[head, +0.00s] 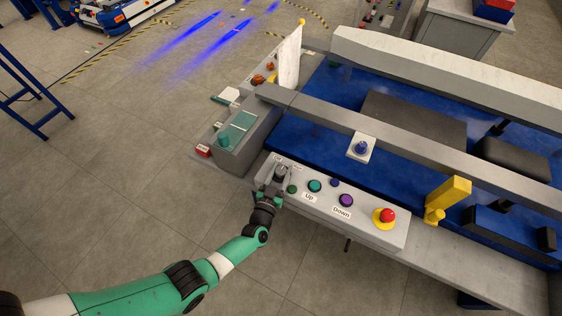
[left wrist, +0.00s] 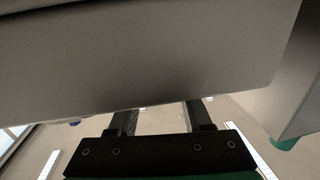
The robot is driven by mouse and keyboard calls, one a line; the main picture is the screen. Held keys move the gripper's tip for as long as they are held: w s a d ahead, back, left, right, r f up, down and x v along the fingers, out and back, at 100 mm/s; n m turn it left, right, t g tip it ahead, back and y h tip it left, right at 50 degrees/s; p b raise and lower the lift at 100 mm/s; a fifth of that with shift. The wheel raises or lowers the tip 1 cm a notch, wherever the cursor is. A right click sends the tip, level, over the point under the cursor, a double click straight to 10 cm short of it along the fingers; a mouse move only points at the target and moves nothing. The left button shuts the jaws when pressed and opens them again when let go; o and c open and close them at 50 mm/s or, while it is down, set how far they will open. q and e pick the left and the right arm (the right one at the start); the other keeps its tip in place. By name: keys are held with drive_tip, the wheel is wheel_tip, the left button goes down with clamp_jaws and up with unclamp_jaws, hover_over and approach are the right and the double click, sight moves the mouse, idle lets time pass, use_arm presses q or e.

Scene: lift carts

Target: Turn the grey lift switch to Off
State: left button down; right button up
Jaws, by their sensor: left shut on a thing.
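The grey lift switch (head: 282,171) is at the left end of the light grey control panel (head: 328,221), with a small label beside it. My left gripper (head: 272,188) is at the switch and shut on it, largely covering the knob. The way the switch points cannot be read. In the left wrist view, the two dark fingers of my left gripper (left wrist: 160,112) reach up behind the edge of a grey panel face (left wrist: 150,60). The switch and the fingertips are hidden there. My right gripper is not in view.
The panel also carries a teal Up button (head: 315,186), a purple Down button (head: 346,200) and a red emergency button (head: 387,215) on yellow. A blue button (head: 361,148) on a white plate and a yellow handle (head: 446,199) stand nearby. Floor is clear at front left.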

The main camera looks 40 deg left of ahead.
use_arm(q)
drive_tip(key=shift+w+r+n+g+y, duration=0.1)
drive_tip(key=shift+r+n+g+y, duration=0.15)
drive_tip(key=shift+n+g+y, duration=0.6)
drive_tip(key=shift+n+y, duration=0.25)
drive_tip(key=shift+y, duration=0.5)
drive_tip(key=c, duration=0.6)
unclamp_jaws()
drive_tip(key=shift+o, duration=1.3)
drive_tip(key=shift+f, duration=0.1)
drive_tip(key=shift+s, duration=0.2)
